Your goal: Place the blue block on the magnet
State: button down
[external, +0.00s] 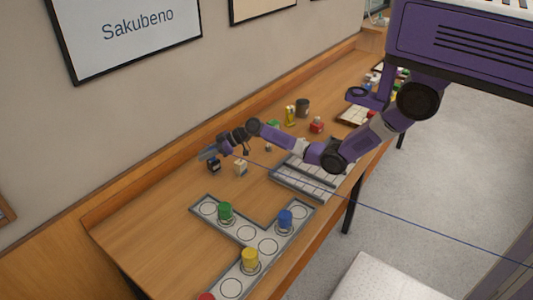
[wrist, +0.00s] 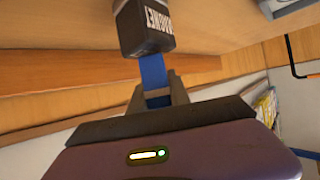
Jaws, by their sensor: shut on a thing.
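My gripper (external: 215,150) reaches over the left part of the wooden table. In the wrist view my gripper (wrist: 154,94) is shut on the blue block (wrist: 152,70), a narrow blue piece between the fingers. The magnet, a dark block with white lettering (wrist: 143,30), is just beyond the blue block and meets it in the picture. I cannot tell whether they touch. In the external view the magnet (external: 213,167) is a small dark cube on the table, just below my gripper. The blue block is hard to make out there.
A white cube (external: 240,168) stands close right of the magnet. A grey board (external: 211,229) with green, blue, yellow and red pieces lies in front. Grey trays (external: 300,182) lie right, and a dark cup (external: 302,107) stands behind. Left of the magnet the table (external: 140,220) is clear.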

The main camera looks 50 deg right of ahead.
jog(key=shift+f, duration=0.2)
jog(key=c, duration=1.2)
grip_release()
jog(key=shift+r, duration=0.1)
jog(key=v, duration=1.2)
jog(key=shift+r, duration=0.25)
